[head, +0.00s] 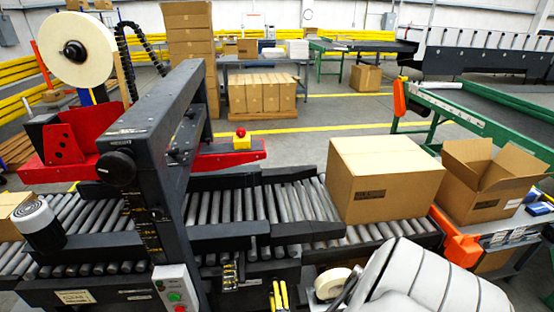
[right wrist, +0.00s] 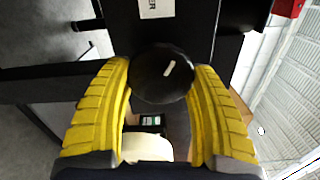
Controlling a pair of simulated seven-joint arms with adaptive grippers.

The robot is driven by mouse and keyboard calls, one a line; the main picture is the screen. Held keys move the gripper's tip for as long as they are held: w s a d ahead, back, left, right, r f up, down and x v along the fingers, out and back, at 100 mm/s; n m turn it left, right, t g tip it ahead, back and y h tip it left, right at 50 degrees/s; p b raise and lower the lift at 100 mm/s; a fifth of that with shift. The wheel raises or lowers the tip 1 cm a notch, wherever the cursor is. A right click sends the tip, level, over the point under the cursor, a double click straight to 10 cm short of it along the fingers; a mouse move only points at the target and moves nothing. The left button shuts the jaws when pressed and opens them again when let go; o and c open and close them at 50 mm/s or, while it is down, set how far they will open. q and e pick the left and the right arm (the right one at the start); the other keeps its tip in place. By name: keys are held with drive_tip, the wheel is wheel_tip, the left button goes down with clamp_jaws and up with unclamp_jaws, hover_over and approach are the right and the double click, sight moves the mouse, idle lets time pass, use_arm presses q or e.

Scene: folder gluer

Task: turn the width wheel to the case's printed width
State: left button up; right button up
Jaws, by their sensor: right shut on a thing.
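My right gripper (head: 278,296) shows as two yellow fingers at the machine's front edge. In the right wrist view its fingers (right wrist: 163,90) are shut on a round black wheel (right wrist: 163,73) with a white mark, one finger on each side. The head view does not clearly show this wheel. A closed cardboard case (head: 385,180) sits on the rollers to the right, with a dark printed label too small to read. A yellow-marked scale (head: 229,273) is on the machine's front, left of the gripper; its reading is unclear. My left gripper is not in view.
The dark machine frame (head: 160,110) spans the roller conveyor (head: 245,205). Another black knob (head: 117,168) is on its column. A control box (head: 176,290) with red and green buttons is at the front. An open carton (head: 490,180) stands at right. A cream roll (right wrist: 145,147) is near the gripper.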

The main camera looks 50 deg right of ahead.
drive_tip(key=o, duration=1.2)
drive_tip(key=shift+s, duration=0.1)
drive_tip(key=v, duration=1.1)
drive_tip(key=shift+s+a, duration=0.25)
drive_tip(key=shift+a, duration=0.05)
